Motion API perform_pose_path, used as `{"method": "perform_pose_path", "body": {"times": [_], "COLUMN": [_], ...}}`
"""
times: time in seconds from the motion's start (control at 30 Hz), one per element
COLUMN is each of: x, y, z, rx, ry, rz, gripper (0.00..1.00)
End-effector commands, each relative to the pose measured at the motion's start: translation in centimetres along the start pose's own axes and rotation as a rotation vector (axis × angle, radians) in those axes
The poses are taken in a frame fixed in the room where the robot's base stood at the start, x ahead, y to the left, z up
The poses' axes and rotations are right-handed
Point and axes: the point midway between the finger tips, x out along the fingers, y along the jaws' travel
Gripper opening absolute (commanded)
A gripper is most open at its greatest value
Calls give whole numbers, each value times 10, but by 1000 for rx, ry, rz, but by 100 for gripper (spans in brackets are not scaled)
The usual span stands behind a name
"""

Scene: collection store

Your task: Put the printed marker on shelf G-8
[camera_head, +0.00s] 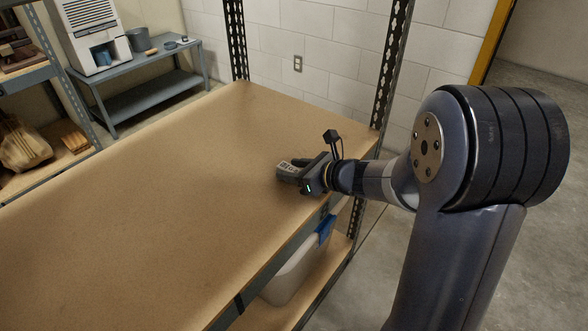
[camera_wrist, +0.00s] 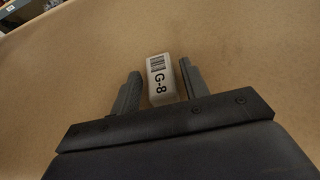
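The printed marker (camera_wrist: 161,82) is a small pale block with a barcode and "G-8" on its top face. It sits on or just above the wide brown shelf board (camera_head: 150,190), near the board's right end; I cannot tell whether it touches. In the head view the marker (camera_head: 286,168) shows at the tip of my gripper (camera_head: 296,171). In the wrist view my gripper (camera_wrist: 159,70) has one finger on each side of the marker. A gap shows at the left finger; the right finger is very close to the marker. Its lower end is near the gripper body.
The board around the marker is bare. Slotted metal posts (camera_head: 391,75) stand at its corners. A pale bin (camera_head: 292,275) with something blue stands on the lower shelf. A grey side table (camera_head: 140,75) with a white machine (camera_head: 88,35) stands behind, left.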

Motion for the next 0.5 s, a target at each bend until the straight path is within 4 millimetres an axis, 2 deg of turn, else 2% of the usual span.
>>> {"method": "perform_pose_path", "body": {"times": [0.4, 0.5], "x": [-2, -19], "y": [0, -2], "z": [6, 6], "rx": [0, 1], "ry": [0, -1], "rz": [0, -5], "gripper": [48, 48]}}
